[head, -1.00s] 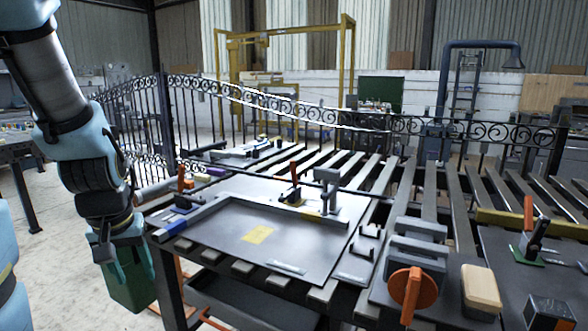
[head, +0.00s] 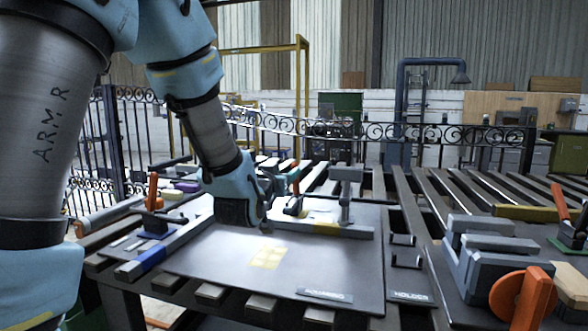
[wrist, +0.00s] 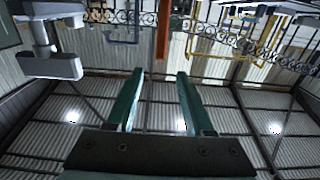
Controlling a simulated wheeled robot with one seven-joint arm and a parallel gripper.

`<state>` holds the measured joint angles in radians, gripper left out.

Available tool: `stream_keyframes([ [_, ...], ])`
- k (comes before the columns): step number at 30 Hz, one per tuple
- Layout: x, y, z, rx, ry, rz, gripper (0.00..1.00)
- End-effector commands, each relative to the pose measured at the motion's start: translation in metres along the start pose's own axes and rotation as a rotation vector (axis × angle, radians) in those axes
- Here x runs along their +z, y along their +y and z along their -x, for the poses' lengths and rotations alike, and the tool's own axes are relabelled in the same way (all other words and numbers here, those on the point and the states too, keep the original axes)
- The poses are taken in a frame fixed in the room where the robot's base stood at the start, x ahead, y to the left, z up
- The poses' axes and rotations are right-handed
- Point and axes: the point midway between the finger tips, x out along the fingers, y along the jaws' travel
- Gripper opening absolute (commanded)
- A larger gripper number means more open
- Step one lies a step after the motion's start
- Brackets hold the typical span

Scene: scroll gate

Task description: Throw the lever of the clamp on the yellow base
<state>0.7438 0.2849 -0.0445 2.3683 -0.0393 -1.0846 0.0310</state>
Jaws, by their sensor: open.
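The middle clamp has an upright orange-red lever (head: 295,178) and stands at the back of the grey plate, left of a grey post. A yellow patch shows by its foot; my arm hides part of the base. My gripper (head: 279,183) is just left of this lever, low over the plate and pointing towards it. In the wrist view the two green fingers (wrist: 159,76) are spread apart with nothing between them. The orange lever (wrist: 163,32) shows beyond the fingertips, roughly in line with the gap.
The grey post (head: 345,195) stands close right of the clamp and also shows in the wrist view (wrist: 45,50). A grey bar (head: 200,238) edges the plate. Other orange-lever clamps stand on a blue base (head: 155,232) at left and a green base (head: 568,246) at right.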

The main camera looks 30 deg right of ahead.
Motion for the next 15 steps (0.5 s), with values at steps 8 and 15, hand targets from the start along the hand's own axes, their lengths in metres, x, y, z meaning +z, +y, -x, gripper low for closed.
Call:
stream_keyframes([
  [8, -0.002, -0.001, -0.044, -0.002, -0.002, 0.000, 0.53],
  [15, -0.002, -0.001, -0.085, -0.002, -0.002, 0.000, 0.53],
])
